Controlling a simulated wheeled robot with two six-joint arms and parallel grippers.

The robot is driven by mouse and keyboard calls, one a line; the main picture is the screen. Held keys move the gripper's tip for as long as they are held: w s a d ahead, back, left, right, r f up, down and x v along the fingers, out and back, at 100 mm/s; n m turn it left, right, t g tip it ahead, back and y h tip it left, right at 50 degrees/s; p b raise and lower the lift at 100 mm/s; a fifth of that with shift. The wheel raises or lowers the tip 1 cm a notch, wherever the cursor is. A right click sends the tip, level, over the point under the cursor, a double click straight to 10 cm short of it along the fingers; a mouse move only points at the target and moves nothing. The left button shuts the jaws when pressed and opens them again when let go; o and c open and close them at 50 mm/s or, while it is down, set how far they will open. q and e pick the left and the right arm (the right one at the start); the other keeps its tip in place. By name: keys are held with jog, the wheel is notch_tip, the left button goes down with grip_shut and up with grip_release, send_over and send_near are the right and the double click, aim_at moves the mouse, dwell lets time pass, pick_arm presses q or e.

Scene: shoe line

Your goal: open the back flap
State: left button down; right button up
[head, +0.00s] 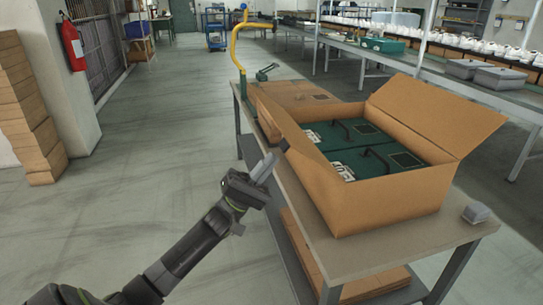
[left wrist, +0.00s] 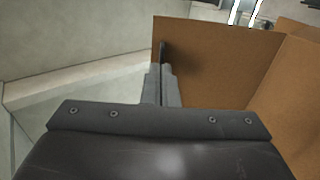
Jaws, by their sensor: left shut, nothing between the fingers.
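An open brown cardboard carton (head: 390,200) stands on the work table, with green cases (head: 375,160) inside. A large flap (head: 435,115) stands up on its far right side, leaning outward. Another cardboard panel (head: 290,125) rises along its left side. I cannot tell which is the back flap. My left gripper (head: 275,158) is shut and empty, just left of the carton's left panel. In the left wrist view the shut fingers (left wrist: 161,85) overlap the left edge of a brown panel (left wrist: 215,60); contact is unclear. My right gripper is not in view.
The table (head: 365,255) has a small grey object (head: 478,212) at its near right corner. A yellow bent pipe (head: 236,50) stands at the table's far end. The floor left of the table is clear.

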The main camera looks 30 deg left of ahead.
aim_at(285, 138)
pick_arm(q)
jog(key=shift+w+d+r, duration=0.3)
jog(key=shift+w+r, duration=0.1)
jog(key=shift+r, duration=0.15)
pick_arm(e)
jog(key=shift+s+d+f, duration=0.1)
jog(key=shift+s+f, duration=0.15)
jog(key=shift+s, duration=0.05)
pick_arm(q)
jog(key=x, duration=0.1)
jog(key=p+x, duration=0.1)
jog(key=x, duration=0.1)
jog(key=p+x, duration=0.1)
jog(key=shift+s+a+r, duration=0.1)
jog(key=shift+r, duration=0.55)
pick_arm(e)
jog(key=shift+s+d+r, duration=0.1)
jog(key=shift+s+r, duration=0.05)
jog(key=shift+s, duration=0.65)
pick_arm(q)
jog(key=shift+f, duration=0.1)
